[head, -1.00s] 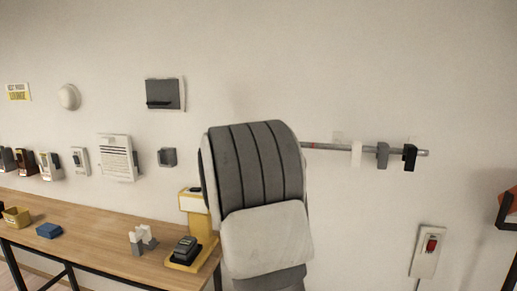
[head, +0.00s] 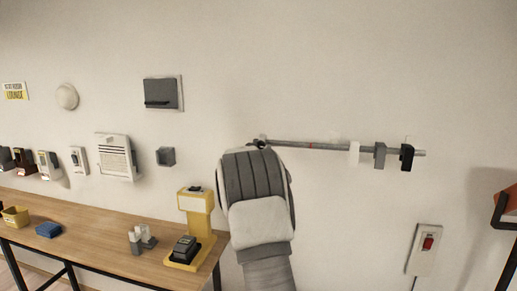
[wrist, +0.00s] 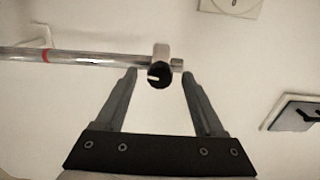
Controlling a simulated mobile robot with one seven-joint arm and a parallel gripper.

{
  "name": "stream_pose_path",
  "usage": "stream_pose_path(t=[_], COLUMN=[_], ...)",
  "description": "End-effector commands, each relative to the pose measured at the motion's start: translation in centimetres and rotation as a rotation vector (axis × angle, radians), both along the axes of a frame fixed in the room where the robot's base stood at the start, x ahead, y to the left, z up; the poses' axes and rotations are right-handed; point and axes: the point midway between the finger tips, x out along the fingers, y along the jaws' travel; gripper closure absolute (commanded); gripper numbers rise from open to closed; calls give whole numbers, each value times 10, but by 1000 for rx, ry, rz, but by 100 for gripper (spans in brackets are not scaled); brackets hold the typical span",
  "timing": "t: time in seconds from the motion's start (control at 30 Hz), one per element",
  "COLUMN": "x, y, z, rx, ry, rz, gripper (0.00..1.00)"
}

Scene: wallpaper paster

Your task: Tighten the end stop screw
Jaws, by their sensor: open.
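The end stop (wrist: 162,52) is a pale block on a metal rod (wrist: 100,56). Its screw has a round black knob (wrist: 159,76) with a white mark on its face. My gripper (wrist: 160,77) is open, with one fingertip on each side of the knob and a gap visible on both sides. In the head view, the rod (head: 330,148) runs along the wall, and my wrist hides most of the gripper. A small part of the end stop area shows above my wrist at the rod's left end.
White, grey and black blocks (head: 407,158) sit toward the rod's right end. A red mark (wrist: 46,55) is on the rod. A wooden bench (head: 110,248) with a yellow device (head: 196,215) stands at lower left. A red switch (head: 427,243) is at lower right.

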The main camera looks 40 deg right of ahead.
Motion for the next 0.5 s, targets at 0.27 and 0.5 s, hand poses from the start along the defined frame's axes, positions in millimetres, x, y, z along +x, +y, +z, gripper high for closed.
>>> stream_pose_path(t=[0.27, 0.5], x=[0, 0], y=[0, 0], z=[0, 0], rx=[1, 0], ry=[1, 0], rz=[0, 0], gripper=[42, 85])
